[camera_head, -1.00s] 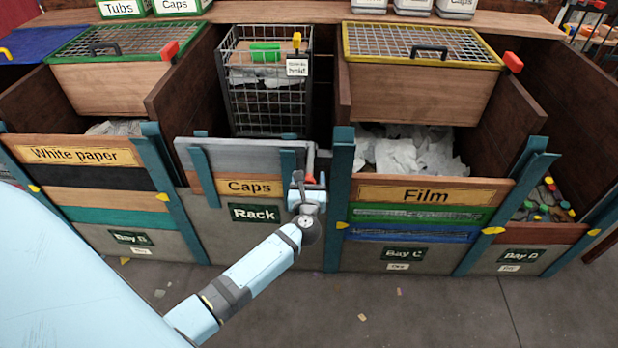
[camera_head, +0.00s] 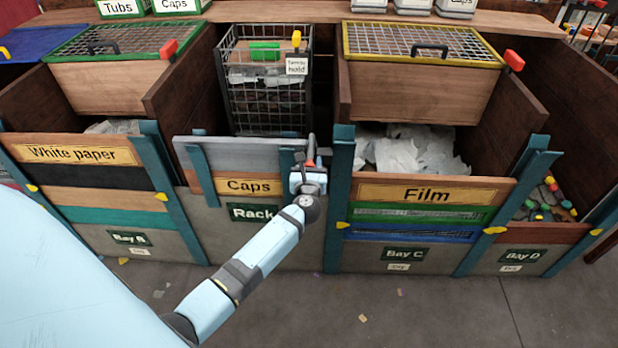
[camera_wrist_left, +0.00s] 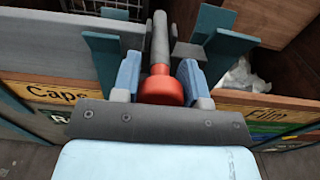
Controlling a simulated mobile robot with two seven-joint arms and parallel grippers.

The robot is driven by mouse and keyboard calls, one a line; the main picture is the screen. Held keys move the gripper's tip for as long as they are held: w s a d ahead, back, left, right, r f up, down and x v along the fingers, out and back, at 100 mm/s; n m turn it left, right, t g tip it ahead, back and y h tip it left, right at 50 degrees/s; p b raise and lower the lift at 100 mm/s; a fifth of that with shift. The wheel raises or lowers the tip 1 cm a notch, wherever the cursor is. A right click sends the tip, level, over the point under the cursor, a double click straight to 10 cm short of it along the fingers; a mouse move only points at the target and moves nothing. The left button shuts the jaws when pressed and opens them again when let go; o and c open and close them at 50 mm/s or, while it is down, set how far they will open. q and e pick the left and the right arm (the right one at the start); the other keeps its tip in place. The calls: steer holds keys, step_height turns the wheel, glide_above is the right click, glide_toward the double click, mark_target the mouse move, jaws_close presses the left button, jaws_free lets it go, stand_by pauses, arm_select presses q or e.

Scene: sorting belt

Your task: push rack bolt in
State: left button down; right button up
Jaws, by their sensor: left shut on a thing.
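The rack bolt is a grey rod (camera_wrist_left: 160,42) with a red knob (camera_wrist_left: 162,88), seen in the left wrist view. My left gripper (camera_wrist_left: 160,78) has its two light-blue fingers on either side of the red knob, shut on it. In the head view my left gripper (camera_head: 309,176) is at the right end of the Caps board, by the teal post, with a little red (camera_head: 310,162) showing above it. The rod points away from the gripper; where its far end seats is not clear. My right gripper is in neither view.
The grey board (camera_head: 240,153) and Caps board (camera_head: 247,186) front the Rack bay. A wire cage (camera_head: 265,110) stands behind them. The teal post (camera_head: 340,190) and Film bay (camera_head: 425,193) are close on the right.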

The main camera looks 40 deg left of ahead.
mark_target(311, 152)
arm_select(q)
steer(key=shift+x, duration=1.1)
steer(key=shift+r, duration=0.15)
steer(key=c, duration=1)
jaws_free()
steer(key=o, duration=0.3)
steer(key=shift+w+a, duration=0.1)
steer(key=shift+w, duration=0.05)
steer(key=shift+o, duration=0.2)
